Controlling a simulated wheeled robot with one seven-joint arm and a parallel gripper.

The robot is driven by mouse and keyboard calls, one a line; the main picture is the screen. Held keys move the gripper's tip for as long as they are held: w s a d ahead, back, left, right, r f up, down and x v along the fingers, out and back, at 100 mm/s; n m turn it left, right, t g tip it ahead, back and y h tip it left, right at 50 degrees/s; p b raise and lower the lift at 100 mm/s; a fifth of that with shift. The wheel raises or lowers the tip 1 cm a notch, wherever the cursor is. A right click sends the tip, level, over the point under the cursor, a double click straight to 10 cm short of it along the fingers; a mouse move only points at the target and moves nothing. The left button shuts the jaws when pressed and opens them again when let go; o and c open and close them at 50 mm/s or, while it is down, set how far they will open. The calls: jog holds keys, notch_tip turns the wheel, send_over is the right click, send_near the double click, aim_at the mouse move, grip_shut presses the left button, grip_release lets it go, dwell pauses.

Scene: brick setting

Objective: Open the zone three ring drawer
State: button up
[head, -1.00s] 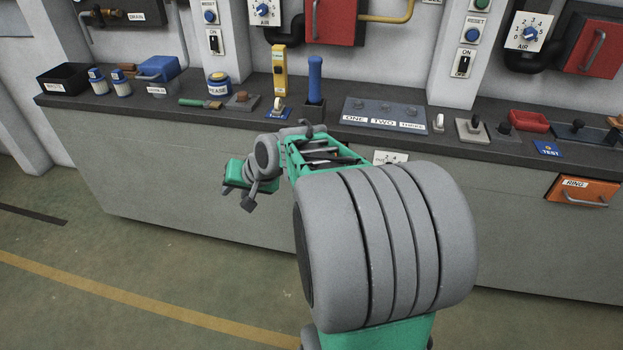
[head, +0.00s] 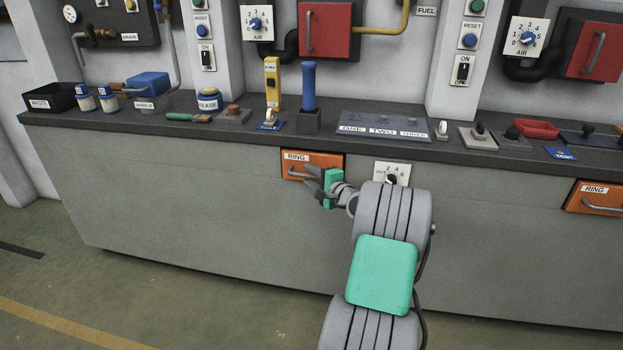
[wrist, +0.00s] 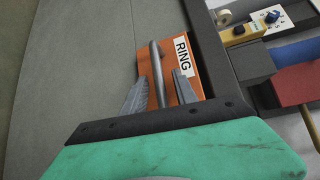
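An orange drawer labelled RING (head: 318,158) is set in the grey counter front at centre, partly hidden by my gripper; it looks closed. My gripper (head: 312,185) is in front of its handle. In the wrist view the drawer (wrist: 188,88) shows with a grey bar handle (wrist: 157,70). My open gripper (wrist: 160,92) has its two fingers apart, one on each side of the handle in that view; contact cannot be told. A second orange drawer labelled RING (head: 598,196) is at the right edge and looks closed. No zone number is readable on either drawer.
The dark countertop (head: 430,152) above holds a ONE TWO THREE panel (head: 384,125), a blue-handled tool (head: 309,88) and a yellow device (head: 272,80). The floor at left is clear.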

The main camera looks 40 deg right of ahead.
grip_shut()
dwell(0.3)
dwell(1.1)
